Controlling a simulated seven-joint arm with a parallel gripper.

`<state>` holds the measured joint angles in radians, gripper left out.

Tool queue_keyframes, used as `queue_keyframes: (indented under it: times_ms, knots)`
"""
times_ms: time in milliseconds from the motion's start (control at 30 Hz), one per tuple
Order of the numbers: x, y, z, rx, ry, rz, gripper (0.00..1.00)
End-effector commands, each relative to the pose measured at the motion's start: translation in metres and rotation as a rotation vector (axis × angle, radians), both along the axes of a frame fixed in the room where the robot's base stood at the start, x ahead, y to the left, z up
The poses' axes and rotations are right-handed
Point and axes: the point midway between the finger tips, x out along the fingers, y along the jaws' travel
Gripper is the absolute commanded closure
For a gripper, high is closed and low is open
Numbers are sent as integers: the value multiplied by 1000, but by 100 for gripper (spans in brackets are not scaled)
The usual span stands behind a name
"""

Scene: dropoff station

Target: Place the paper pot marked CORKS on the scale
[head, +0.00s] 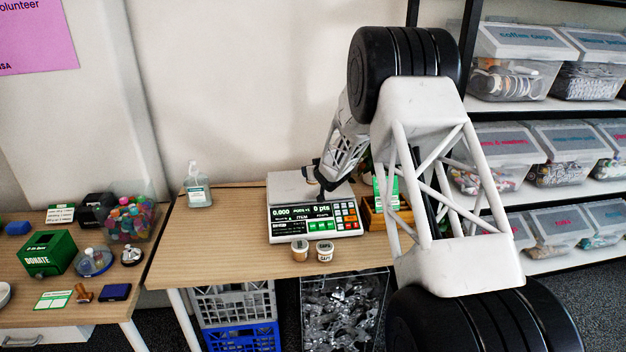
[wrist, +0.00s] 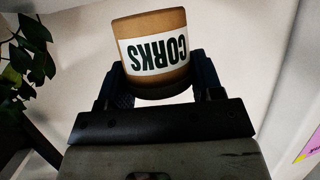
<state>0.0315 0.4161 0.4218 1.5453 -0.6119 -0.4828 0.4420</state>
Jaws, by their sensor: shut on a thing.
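The brown paper pot marked CORKS (wrist: 153,52) is between the two dark fingers of my gripper (wrist: 158,78) in the wrist view, its label upside down in that picture. My gripper is shut on it. In the head view my gripper (head: 313,174) is over the right part of the scale's pan; the pot cannot be made out clearly there. The scale (head: 284,190) stands on the wooden table, its pan bare where visible and its display showing 0.000. I cannot tell the gap between pot and pan.
Two paper pots, a left one (head: 299,252) and one marked CAPS (head: 324,255), stand before the scale. A sanitizer bottle (head: 197,190) is to its left. A wooden box (head: 374,216) with a green card is to its right. Table left of the scale is mostly clear.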

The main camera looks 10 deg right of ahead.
Motion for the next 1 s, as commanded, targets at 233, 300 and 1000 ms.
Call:
queue_keyframes:
  times_ms: [233, 300, 1000]
  knots:
    - [0, 0, 0, 0, 0, 0, 66]
    - [0, 0, -2, 0, 1, 0, 66]
    - [0, 0, -36, -1, 1, 0, 66]
